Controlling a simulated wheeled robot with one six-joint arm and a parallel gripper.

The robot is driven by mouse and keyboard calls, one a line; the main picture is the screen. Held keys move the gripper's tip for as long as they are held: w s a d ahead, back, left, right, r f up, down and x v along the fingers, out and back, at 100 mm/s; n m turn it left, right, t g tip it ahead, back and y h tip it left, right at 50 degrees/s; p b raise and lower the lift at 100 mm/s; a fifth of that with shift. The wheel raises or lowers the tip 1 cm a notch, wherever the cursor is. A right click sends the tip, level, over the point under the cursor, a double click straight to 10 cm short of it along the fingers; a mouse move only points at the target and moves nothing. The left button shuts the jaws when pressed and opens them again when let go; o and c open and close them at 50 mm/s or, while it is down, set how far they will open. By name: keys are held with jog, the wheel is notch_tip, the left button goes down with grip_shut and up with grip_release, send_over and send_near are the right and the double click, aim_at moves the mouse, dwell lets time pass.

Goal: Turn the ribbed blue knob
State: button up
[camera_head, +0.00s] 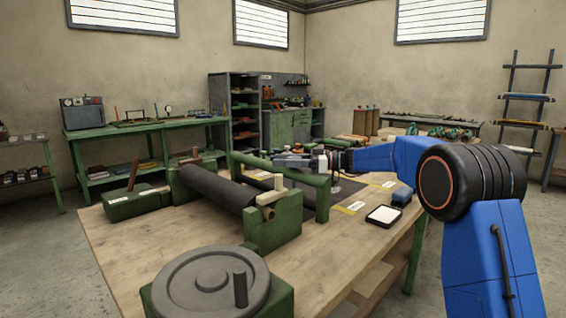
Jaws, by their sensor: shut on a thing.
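My blue arm reaches in from the right over the wooden bench (140,258). My gripper (282,160) is at the green crossbar (255,163) of the roller stand, near the bench's middle. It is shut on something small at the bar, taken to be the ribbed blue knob. The jaws hide the knob almost wholly, so its ribs and its angle cannot be made out. A dark roller (215,188) lies in green end supports just left of the bar.
A grey handwheel (208,283) with an upright handle stands at the front. A white-topped tray (384,216) and a small dark blue block (402,197) lie on the right of the bench. Bare wood lies between handwheel and tray.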

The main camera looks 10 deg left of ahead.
jog(key=shift+w+d+m+t+h, duration=0.1)
jog(key=shift+w+m+t+h, duration=0.15)
jog(key=shift+m+t, duration=0.85)
jog(key=shift+w+m+t+h, duration=0.25)
jog(key=shift+m+t, duration=0.3)
jog(key=shift+t, duration=0.95)
jog(key=shift+w+d+m+t+h, duration=0.1)
jog(key=shift+w+m+t+h, duration=0.15)
jog(key=shift+m+t, duration=0.85)
jog(key=shift+w+t, duration=0.1)
jog(key=shift+t, duration=0.2)
jog(key=o, duration=1.1)
jog(key=shift+c, duration=0.2)
jog(key=v, duration=1.7)
jog(key=shift+d, duration=0.2)
